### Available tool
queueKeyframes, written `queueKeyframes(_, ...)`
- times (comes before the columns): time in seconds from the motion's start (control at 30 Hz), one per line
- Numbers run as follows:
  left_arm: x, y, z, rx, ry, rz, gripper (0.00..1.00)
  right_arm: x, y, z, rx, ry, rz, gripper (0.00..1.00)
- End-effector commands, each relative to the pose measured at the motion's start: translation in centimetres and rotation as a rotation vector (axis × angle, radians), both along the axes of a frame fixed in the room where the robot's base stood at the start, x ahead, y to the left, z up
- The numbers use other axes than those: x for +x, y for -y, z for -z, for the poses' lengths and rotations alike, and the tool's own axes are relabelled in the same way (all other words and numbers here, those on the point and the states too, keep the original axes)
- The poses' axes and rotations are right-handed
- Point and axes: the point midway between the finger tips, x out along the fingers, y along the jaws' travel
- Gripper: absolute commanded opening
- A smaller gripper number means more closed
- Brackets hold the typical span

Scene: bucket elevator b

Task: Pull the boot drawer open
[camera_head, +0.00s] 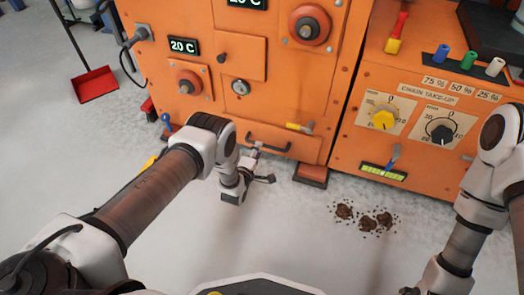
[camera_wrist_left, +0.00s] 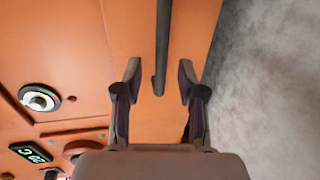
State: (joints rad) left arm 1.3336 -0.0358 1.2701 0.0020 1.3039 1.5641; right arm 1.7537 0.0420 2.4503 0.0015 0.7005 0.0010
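The boot drawer (camera_head: 300,146) is a low orange panel at the bottom of the orange machine and looks shut. Its dark bar handle (camera_head: 268,143) runs across its front. My left gripper (camera_head: 257,152) is at the left part of this handle. In the left wrist view the two fingers of the left gripper (camera_wrist_left: 159,78) are apart, with the handle (camera_wrist_left: 162,45) reaching between the fingertips; visible gaps remain on both sides. My right arm is at the right edge of the head view; its gripper is mostly cut off at the bottom.
Brown spilled clumps (camera_head: 363,218) lie on the grey floor before the right cabinet (camera_head: 350,150), which carries dials and coloured pegs. A yellow-handled latch (camera_head: 299,127) sits above the drawer's right end. A red dustpan (camera_head: 95,84) stands at left. The floor before the drawer is clear.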

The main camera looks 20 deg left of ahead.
Motion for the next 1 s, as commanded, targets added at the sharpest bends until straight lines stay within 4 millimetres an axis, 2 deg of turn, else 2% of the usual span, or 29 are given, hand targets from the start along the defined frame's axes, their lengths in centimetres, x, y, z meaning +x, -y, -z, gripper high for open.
queueKeyframes(0.03, 1.0, 0.0, 1.0, 0.0, 0.003, 0.0, 0.4, 0.0, 0.0, 1.5, 0.0, 0.001, 0.002, 0.4)
queueKeyframes(0.2, 3.8, 0.1, 1.3, 0.0, 0.001, 0.0, 0.4, 0.1, 0.1, 3.0, -0.001, 0.003, 0.006, 0.4)
queueKeyframes(0.3, 4.5, 0.2, 1.2, 0.0, 0.0, 0.0, 0.4, 0.2, 0.1, 3.2, -0.001, 0.004, 0.007, 0.4)
queueKeyframes(0.5, 4.6, 0.2, 1.0, 0.0, -0.002, 0.0, 0.4, 0.2, 0.1, 3.0, -0.001, 0.004, 0.007, 0.4)
queueKeyframes(0.53, 4.6, 0.2, 1.0, 0.0, -0.002, 0.0, 0.36, 0.2, 0.1, 3.0, -0.001, 0.004, 0.007, 0.4)
queueKeyframes(0.63, 4.6, 0.2, 1.0, 0.0, -0.001, 0.0, 0.01, 0.2, 0.1, 3.0, -0.001, 0.004, 0.007, 0.4)
queueKeyframes(1.0, 4.2, 0.1, 0.9, 0.0, -0.002, 0.0, 0.0, 0.1, 0.1, 2.7, -0.001, 0.003, 0.007, 0.4)
